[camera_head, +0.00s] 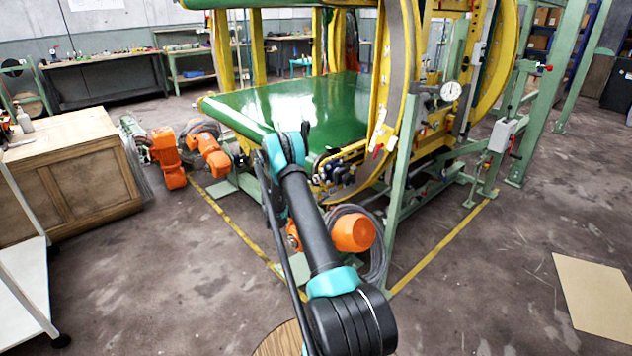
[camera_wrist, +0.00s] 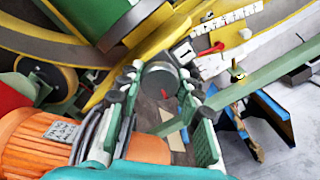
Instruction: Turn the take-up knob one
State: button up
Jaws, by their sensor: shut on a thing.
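In the wrist view, a dark grey round knob (camera_wrist: 160,77) sits between the fingertips of my gripper (camera_wrist: 160,84). Its round end faces the camera. My own arm largely hides the gripper and knob there.
A large orange motor (camera_wrist: 40,140) lies close to the left finger in the wrist view. Another orange motor with coiled cables (camera_head: 352,231) shows by my arm in the head view. Green frame posts (camera_head: 401,150) stand right of the arm. A wooden cabinet (camera_head: 75,180) is at left.

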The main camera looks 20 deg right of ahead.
jog(key=shift+a+f, duration=0.1)
dwell(0.4)
jog(key=o, duration=1.2)
jog(key=v, duration=1.2)
